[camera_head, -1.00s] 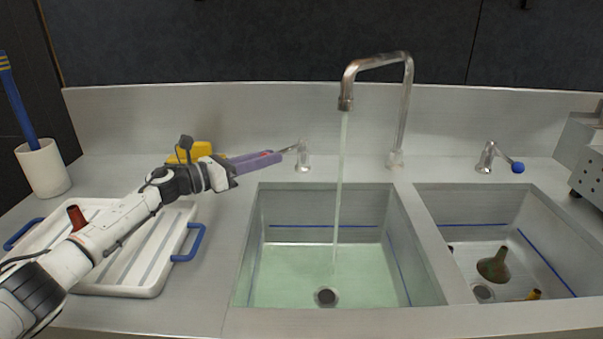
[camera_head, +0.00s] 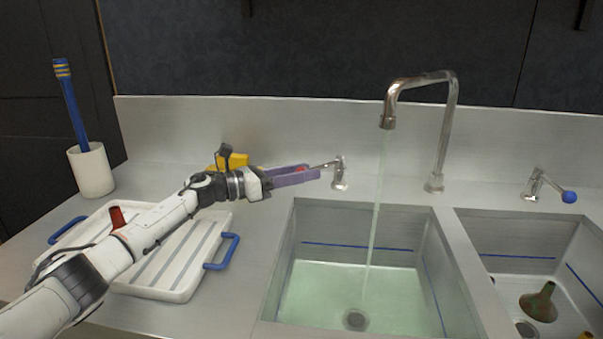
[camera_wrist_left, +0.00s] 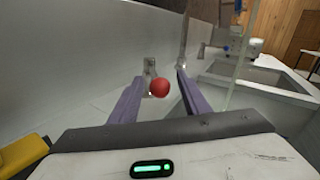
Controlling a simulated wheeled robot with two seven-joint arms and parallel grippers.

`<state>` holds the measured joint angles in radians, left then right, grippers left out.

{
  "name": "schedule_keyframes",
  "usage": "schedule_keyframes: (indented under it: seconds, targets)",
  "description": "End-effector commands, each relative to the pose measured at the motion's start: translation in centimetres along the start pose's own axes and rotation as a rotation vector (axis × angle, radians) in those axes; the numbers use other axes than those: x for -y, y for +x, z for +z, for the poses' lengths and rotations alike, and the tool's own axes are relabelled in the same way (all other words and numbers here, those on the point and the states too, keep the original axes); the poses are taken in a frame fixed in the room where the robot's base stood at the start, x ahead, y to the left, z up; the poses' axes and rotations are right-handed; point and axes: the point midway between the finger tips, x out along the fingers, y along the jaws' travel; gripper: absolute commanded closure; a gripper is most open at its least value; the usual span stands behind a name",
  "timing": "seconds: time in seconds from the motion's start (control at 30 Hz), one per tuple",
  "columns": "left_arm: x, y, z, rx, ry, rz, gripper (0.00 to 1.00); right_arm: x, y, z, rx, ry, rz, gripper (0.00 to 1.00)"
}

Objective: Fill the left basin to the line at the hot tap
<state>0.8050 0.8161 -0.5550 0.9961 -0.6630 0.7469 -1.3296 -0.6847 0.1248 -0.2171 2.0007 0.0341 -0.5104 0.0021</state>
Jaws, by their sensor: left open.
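The left basin (camera_head: 284,270) holds pale green water (camera_head: 330,295), its surface a little below the blue line (camera_head: 360,246) on the back wall. A water stream (camera_head: 374,225) falls from the spout (camera_head: 388,122) into it. The hot tap (camera_head: 339,175) stands behind the basin, its lever pointing left to a red knob (camera_wrist_left: 160,87). My left gripper (camera_head: 314,172) is open, with purple fingers on either side of the knob. In the left wrist view the knob shows between the fingers; contact cannot be told. My right gripper is out of view.
A tap with a blue knob (camera_head: 569,197) stands behind the right basin, which holds a dark green funnel-like object (camera_head: 540,302). A white tray with blue handles (camera_head: 222,251) lies under my left arm. A yellow object (camera_head: 232,160) and a white cup (camera_head: 91,170) stand behind.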

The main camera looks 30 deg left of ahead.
Motion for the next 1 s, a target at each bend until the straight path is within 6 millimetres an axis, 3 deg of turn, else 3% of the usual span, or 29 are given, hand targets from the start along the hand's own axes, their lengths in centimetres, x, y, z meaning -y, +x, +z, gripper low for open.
schedule_keyframes:
  seconds: [0.17,0.53,1.0]
  targets:
    - [-0.1,-1.2,-0.2,-0.001,0.0,0.003,0.57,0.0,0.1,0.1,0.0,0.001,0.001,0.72]
    - [-0.1,-6.8,-0.2,-0.003,-0.001,0.0,0.57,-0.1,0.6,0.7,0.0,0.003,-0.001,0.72]
    - [0.0,-7.5,0.0,0.0,0.0,-0.001,0.57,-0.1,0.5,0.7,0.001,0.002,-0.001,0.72]
